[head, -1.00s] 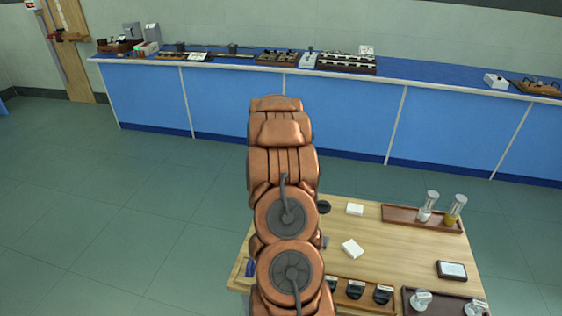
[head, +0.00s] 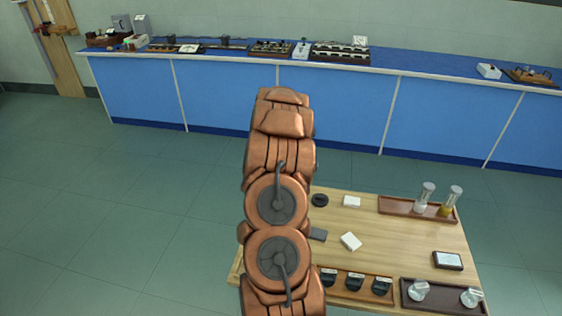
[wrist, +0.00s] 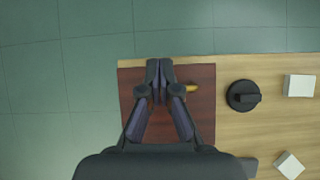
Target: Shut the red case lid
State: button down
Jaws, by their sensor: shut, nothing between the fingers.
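In the wrist view a flat dark red panel (wrist: 200,120), which looks like the red case lid, lies below my gripper near the table's edge. A small brass-yellow piece (wrist: 192,88) shows on it just right of my fingers. My gripper (wrist: 159,66) is shut and empty, its fingertips over the far part of the panel. I cannot tell whether they touch it, nor how far the lid is open. In the head view my arm hides the case and gripper.
The wooden table (head: 400,235) holds a round black knob-like object (wrist: 243,96), white blocks (wrist: 299,86), a dark grey block (head: 317,234), a tray with two glass cylinders (head: 395,205) and front trays (head: 343,290). A blue bench (head: 330,105) stands behind, across open floor.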

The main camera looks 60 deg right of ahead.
jog(key=shift+r, duration=0.15)
jog(key=r, duration=0.2)
jog(key=a+r, duration=0.1)
jog(key=r, duration=0.1)
jog(key=w+d+r, duration=0.2)
jog(key=d+r, duration=0.3)
jog(key=r, duration=0.3)
jog(key=shift+d+b, duration=0.2)
jog(key=shift+b, duration=0.25)
jog(key=shift+a, duration=0.1)
